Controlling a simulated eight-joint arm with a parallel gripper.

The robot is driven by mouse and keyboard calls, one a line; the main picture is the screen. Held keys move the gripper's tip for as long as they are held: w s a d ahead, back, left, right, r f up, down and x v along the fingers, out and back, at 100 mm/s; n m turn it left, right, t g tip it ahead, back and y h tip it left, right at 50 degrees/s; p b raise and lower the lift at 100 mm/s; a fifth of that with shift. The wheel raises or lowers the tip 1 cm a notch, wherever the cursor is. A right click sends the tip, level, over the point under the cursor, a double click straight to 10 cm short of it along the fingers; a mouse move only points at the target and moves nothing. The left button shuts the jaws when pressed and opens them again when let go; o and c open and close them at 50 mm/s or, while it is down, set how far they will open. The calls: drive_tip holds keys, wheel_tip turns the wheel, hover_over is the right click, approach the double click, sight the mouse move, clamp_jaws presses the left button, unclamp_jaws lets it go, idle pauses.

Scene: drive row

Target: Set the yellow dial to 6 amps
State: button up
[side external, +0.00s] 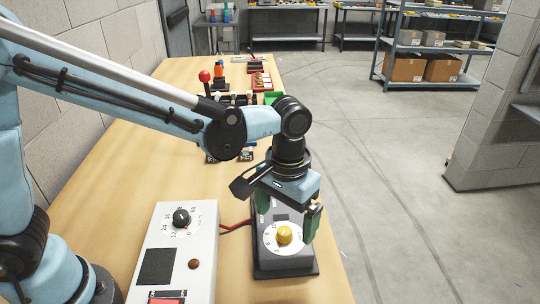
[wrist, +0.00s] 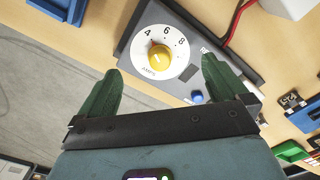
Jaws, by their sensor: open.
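The yellow dial (side external: 284,234) sits on a round white scale on a dark grey box (side external: 286,265) near the table's right edge. In the wrist view the yellow dial (wrist: 159,61) shows with the numbers 4, 6 and 8 and the word AMPS on its scale. A small red mark at the dial's edge points close to the 4. My gripper (side external: 288,214) is open and empty, with its green fingers close to the dial. In the wrist view the fingertips (wrist: 158,68) are on either side of the dial, apart from it.
A white box (side external: 180,245) with a black dial (side external: 181,218) stands left of the grey box. A red cable (side external: 236,226) runs between them. A blue button (wrist: 197,97) is on the grey box. Other devices stand farther back on the table.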

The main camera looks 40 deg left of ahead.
sight(285, 234)
drive_tip(key=shift+n, duration=0.7)
drive_tip(key=shift+f, duration=0.1)
drive_tip(key=shift+f, duration=1.1)
